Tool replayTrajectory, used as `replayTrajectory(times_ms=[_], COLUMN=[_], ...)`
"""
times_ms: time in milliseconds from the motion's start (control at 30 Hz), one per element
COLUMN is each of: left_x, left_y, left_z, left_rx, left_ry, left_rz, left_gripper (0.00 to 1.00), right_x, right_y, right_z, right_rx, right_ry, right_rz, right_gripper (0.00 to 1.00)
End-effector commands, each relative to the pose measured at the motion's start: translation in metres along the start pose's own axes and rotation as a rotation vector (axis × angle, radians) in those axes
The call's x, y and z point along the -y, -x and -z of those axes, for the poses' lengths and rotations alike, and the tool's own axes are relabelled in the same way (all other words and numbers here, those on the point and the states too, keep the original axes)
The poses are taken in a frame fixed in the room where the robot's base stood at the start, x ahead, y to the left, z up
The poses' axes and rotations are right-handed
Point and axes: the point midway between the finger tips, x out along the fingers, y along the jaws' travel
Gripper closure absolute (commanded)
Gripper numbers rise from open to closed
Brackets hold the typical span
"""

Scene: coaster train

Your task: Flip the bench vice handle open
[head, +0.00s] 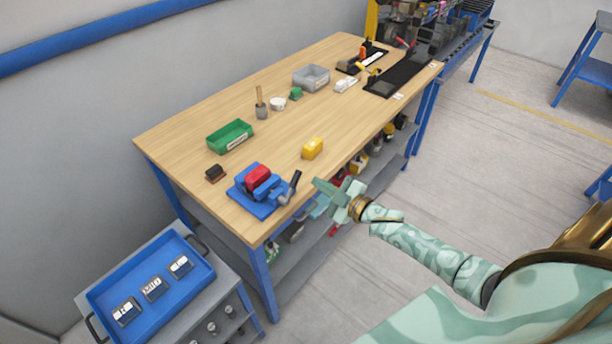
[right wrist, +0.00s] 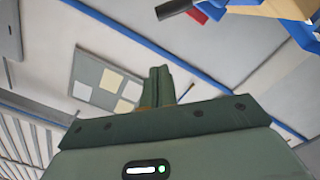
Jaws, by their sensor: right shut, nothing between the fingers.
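The bench vice (head: 257,191) is blue with a red block in it and sits at the near edge of the wooden table. Its handle (head: 294,186) has a dark grip that stands up at a tilt on the vice's right side. My right gripper (head: 318,185) is just right of the handle, apart from it, beyond the table's edge. Its fingers (right wrist: 158,86) are shut and empty in the right wrist view. There, the handle's black grip (right wrist: 173,8) shows at the top edge, with most of the vice out of frame. My left gripper is not in view.
A grey bin (head: 311,77) is farther back. A cart with a blue tray (head: 118,321) stands at lower left. Shelves sit below the table.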

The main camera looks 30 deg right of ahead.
Motion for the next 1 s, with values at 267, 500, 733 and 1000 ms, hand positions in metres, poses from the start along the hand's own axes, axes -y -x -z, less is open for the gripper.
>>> replayTrajectory(times_ms=[267, 500, 733, 1000], left_x=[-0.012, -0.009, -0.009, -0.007], left_y=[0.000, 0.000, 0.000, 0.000], left_z=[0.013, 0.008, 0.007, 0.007], left_rx=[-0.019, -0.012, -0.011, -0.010], left_ry=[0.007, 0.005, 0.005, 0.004], left_rz=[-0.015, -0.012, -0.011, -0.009], left_gripper=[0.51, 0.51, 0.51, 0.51], right_x=[0.000, 0.000, 0.000, 0.009], right_y=[0.026, 0.027, 0.027, 0.035], right_z=[0.000, 0.001, 0.001, -0.036], right_rx=[-0.001, -0.002, -0.001, 0.136], right_ry=[-0.002, -0.001, -0.002, -0.030], right_rz=[0.000, 0.000, 0.000, 0.023], right_gripper=[1.00, 1.00, 1.00, 1.00])
